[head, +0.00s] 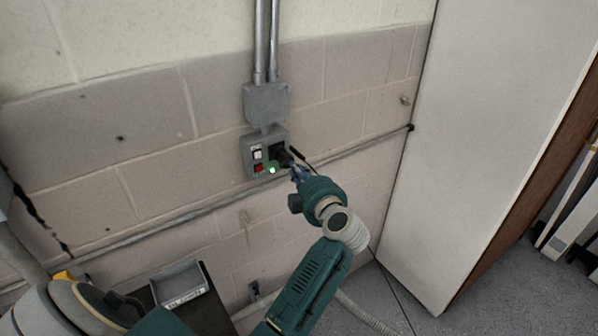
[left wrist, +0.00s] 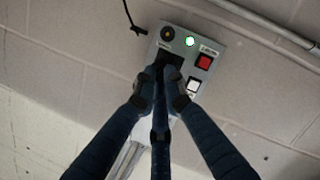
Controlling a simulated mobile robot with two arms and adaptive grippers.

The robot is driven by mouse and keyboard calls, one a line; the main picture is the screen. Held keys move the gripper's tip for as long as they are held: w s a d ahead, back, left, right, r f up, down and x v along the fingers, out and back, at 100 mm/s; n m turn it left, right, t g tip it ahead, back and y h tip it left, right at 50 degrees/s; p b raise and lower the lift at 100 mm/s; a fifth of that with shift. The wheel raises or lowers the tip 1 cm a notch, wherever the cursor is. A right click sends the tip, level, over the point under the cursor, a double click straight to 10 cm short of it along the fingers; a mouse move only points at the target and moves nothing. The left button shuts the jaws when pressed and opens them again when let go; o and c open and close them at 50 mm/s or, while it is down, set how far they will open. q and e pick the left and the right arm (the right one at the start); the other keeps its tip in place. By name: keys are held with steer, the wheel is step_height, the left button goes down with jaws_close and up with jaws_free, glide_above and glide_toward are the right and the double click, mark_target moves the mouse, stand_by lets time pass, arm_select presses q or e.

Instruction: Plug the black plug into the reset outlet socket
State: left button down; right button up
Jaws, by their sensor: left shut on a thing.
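The grey outlet box (head: 248,158) is on the block wall. It has a white switch (head: 257,155), a red switch (head: 258,169) and a lit green lamp (head: 272,170). My left gripper (head: 295,170) is in front of its right side, shut on the black plug (head: 284,158), which is at the dark socket area. In the left wrist view the fingers (left wrist: 167,85) close around the plug (left wrist: 169,72) at the face of the box (left wrist: 222,50). The fingers hide most of the plug and socket, so I cannot tell how deep it sits. My right gripper is not in view.
Metal conduits (head: 267,40) drop to a grey junction box (head: 266,103) above the outlet. A thin pipe (head: 190,217) runs along the wall below. A large white cabinet (head: 490,130) stands at right. A labelled grey tray (head: 181,287) is at lower left.

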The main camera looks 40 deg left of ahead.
arm_select(q)
steer(key=shift+w+a+r+p, duration=0.15)
steer(key=shift+a+p, duration=0.15)
steer(key=shift+a, duration=0.15)
steer(key=c, duration=1.7)
jaws_free()
steer(key=shift+c, duration=0.2)
steer(key=shift+a, duration=0.15)
steer(key=shift+f, duration=0.2)
steer(key=d, duration=0.1)
steer(key=s+d+p, duration=0.1)
steer(key=d, duration=0.1)
steer(key=s+d, duration=0.1)
steer(key=d, duration=0.1)
steer(key=shift+p, duration=0.35)
steer(key=shift+a, duration=0.1)
